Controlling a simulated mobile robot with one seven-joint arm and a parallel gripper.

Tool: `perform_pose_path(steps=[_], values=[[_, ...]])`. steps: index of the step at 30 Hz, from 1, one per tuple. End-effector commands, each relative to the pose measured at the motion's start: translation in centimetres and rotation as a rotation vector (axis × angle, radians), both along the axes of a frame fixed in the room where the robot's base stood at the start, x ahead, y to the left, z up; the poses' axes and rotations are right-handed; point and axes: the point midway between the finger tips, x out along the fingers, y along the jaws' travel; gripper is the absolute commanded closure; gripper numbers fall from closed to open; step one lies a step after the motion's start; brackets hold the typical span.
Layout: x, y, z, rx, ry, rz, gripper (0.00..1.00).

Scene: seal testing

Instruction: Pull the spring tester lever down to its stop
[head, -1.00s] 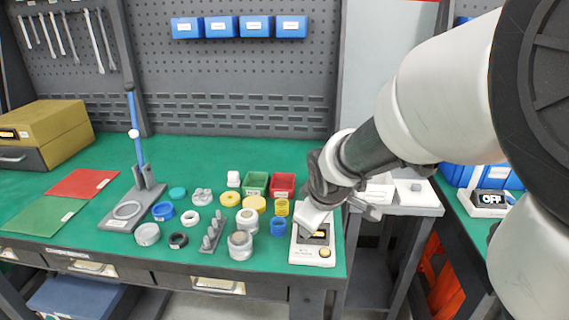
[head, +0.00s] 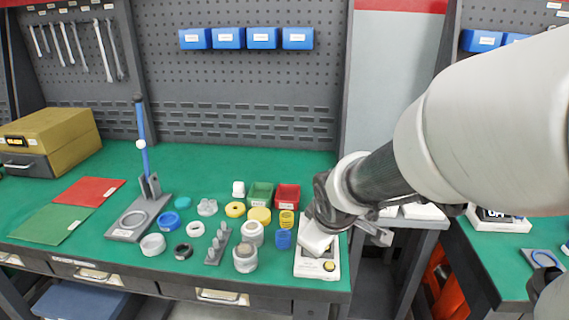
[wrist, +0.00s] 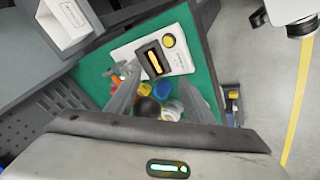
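The spring tester stands at the left of the green bench in the head view. Its blue lever (head: 143,135) is upright, with a dark tip and a white knob partway up. The lever rises from a grey bracket on a grey base plate (head: 122,236) that has a ring on it. My gripper (head: 345,238) is at the right end of the bench, above a white device, far from the lever. In the wrist view my gripper (wrist: 158,80) has its two fingers apart with nothing held between them. The spring tester does not show in the wrist view.
Rings, cups, weights and small bins (head: 261,193) crowd the bench between my gripper and the tester. The white device (head: 317,270) is below my gripper. Red and green sheets (head: 50,224) and a yellow box (head: 55,130) lie left of the tester. Behind is a pegboard (head: 240,95).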

Motion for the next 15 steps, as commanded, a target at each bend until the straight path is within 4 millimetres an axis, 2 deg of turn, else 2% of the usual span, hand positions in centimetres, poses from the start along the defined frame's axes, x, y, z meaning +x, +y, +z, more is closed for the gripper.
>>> perform_pose_path(steps=[15], values=[[-3.5, 0.4, 1.6, -0.001, 0.002, 0.000, 0.56]])
